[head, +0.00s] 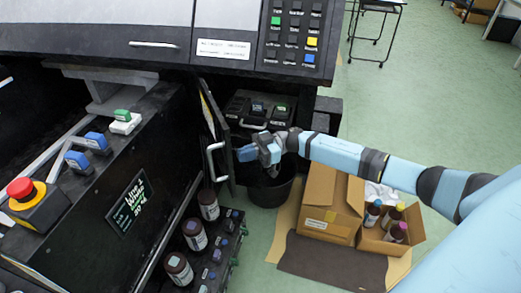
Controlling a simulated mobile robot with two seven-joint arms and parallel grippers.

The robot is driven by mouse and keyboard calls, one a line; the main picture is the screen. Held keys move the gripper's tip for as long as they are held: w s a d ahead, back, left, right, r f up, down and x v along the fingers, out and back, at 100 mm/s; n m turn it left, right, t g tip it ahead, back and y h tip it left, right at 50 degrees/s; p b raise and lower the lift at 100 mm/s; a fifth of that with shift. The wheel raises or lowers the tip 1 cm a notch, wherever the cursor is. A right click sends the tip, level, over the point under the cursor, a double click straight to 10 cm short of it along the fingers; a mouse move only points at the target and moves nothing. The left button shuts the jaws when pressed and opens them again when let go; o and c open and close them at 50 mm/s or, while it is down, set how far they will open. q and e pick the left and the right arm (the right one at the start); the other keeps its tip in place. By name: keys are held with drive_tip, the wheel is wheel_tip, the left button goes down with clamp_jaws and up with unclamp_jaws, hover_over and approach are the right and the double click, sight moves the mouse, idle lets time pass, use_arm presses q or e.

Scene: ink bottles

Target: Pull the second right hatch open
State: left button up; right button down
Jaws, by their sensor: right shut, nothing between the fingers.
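The black hatch (220,133) with a white bar handle (209,162) stands ajar, at an angle to the machine front. To its right the opening shows a dark inside with dark and green-capped items and a light handle (252,125). My right gripper (242,154) has its blue fingers shut and empty, pointing left, close beside the right edge of the hatch and apart from the white handle. I cannot tell whether the fingertips touch the hatch. My left gripper is not in view.
Brown bottles (194,235) stand on a black rack at lower middle. A black bucket (271,191) is below my right gripper. Cardboard boxes (331,205), one holding bottles, stand on the floor to the right. A control panel (35,200) with a red button is at left.

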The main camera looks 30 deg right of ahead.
drive_tip(key=shift+w+a, duration=0.15)
drive_tip(key=shift+a, duration=0.65)
